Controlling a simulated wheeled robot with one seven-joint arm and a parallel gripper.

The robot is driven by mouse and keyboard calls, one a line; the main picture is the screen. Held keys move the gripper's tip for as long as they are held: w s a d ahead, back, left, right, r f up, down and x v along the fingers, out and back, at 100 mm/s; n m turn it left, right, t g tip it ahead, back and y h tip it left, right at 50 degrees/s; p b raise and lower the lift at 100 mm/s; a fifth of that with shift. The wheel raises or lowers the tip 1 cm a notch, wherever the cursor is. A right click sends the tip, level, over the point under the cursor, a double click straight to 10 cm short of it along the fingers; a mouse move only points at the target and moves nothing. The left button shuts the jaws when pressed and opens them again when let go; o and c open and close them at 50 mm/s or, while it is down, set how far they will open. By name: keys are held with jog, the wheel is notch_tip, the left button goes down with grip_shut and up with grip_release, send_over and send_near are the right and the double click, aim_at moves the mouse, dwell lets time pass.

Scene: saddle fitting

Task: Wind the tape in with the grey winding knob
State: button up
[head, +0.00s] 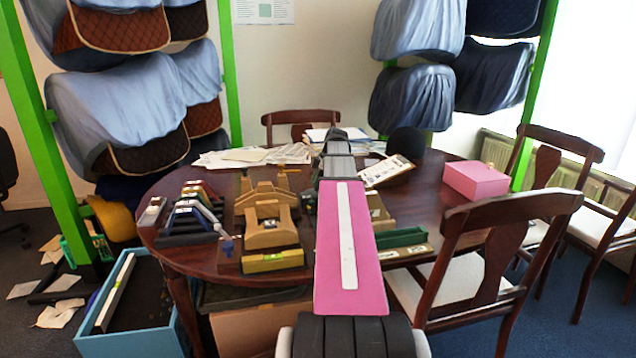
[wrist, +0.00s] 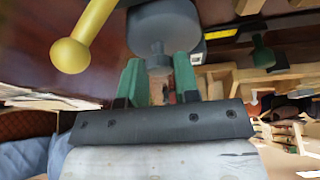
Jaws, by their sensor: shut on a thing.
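My gripper (wrist: 160,82) shows in the wrist view with its two green fingers closed around the stem of a grey round knob (wrist: 162,28). The knob's wide head lies just beyond the fingertips. A grey-blue body (wrist: 197,48) sits close behind the knob, partly hidden by it. A yellow strip (wrist: 229,33) runs off to its right; I cannot tell whether it is the tape. A yellow rod with a ball end (wrist: 72,54) is to the left, apart from my fingers. In the head view my own arm reaches over the table and hides the knob and fingers.
The dark round table (head: 160,240) carries wooden blocks (head: 270,232), papers (head: 245,155), a clipboard (head: 386,170), a black dome (head: 406,143) and a pink box (head: 475,180). A chair (head: 505,225) stands close at the right. A blue crate (head: 130,343) is on the floor at left.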

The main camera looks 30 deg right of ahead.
jog(key=m+t, duration=0.1)
jog(key=m, duration=0.2)
jog(key=shift+s+m+t, duration=0.1)
jog(key=shift+m+t, duration=0.2)
jog(key=shift+m, duration=0.1)
jog(key=o, duration=0.9)
jog(key=v, duration=1)
jog(key=shift+a+r, duration=0.1)
jog(key=shift+r, duration=0.4)
